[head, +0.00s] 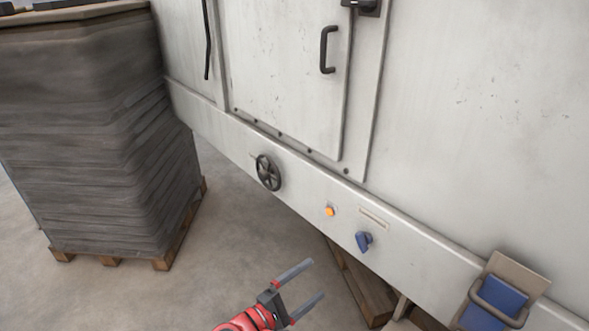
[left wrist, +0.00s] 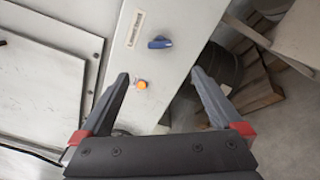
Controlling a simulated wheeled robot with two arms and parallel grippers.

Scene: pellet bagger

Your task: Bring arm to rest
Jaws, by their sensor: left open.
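My left gripper (head: 307,289) comes in at the bottom middle of the head view, with a red arm behind it. Its two grey fingers are apart and nothing is between them. In the left wrist view the open fingers (left wrist: 160,95) frame the machine's lower rail (left wrist: 165,75). An orange button (left wrist: 142,84) and a blue rotary knob (left wrist: 160,43) show beyond the fingertips, apart from them. In the head view the orange button (head: 330,211) and blue knob (head: 364,241) sit on the machine's rail, above the gripper. My right gripper is in neither view.
The pale machine (head: 470,110) fills the upper right, with a black handwheel (head: 268,172) and a door handle (head: 327,50). A tall grey stack (head: 90,130) stands on a wooden pallet (head: 165,262) at left. A blue item (head: 497,300) sits in a holder at lower right. Floor lies clear between.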

